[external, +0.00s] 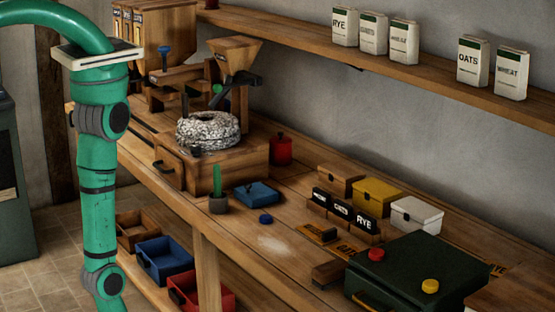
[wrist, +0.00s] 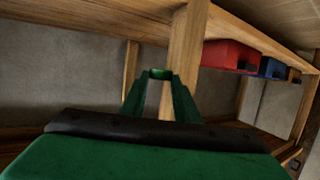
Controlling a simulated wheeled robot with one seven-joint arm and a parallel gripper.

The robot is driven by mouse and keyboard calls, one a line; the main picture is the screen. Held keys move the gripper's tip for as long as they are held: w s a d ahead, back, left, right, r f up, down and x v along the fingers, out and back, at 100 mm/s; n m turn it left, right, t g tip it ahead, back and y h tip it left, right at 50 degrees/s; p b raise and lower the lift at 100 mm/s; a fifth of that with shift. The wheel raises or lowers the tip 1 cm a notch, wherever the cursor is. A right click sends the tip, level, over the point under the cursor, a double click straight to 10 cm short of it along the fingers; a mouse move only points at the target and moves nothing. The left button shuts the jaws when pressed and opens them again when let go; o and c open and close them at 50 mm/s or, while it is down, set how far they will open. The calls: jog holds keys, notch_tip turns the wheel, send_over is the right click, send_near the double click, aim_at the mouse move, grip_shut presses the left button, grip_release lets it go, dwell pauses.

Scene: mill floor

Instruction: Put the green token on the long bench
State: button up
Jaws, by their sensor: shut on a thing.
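My gripper (wrist: 160,82) shows in the wrist view, its two green fingers closing toward a small green piece (wrist: 160,73) at their tips. That piece looks like the green token, seen nearly edge-on. My gripper is shut on it and holds it in front of the bench's wooden legs, below the boards at the top of the picture. The long bench (external: 255,262) runs diagonally through the external view. There my green arm hangs down in front of it at the left, and the gripper and token are out of frame.
A blue token (external: 265,219) lies on the bench near a cactus pot (external: 219,204). Red (external: 376,254) and yellow (external: 430,286) tokens sit on a dark green case (external: 400,275). A millstone (external: 208,130) stands behind. Blue (external: 163,258) and red (external: 200,291) bins sit below. Bench space around the pale patch is clear.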

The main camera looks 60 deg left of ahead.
jog(key=a+r+n+g+y, duration=0.15)
jog(key=a+r, duration=0.35)
jog(key=a, duration=0.5)
jog(key=a+r+n+g+y, duration=0.15)
jog(key=a+r, duration=0.35)
jog(key=a, duration=0.5)
jog(key=a+r+n+g+y, duration=0.1)
jog(key=a+r+n+y, duration=0.1)
jog(key=a+r, duration=0.5)
jog(key=s+a+r+n+g+y, duration=0.2)
jog(key=a+r+n, duration=0.1)
jog(key=a+r, duration=1.9)
notch_tip(320, 180, up, 20)
jog(key=m+t+h, duration=0.5)
jog(key=m, duration=0.1)
send_over(145, 164)
jog(key=shift+a+f, duration=0.1)
jog(key=shift+f, duration=3.85)
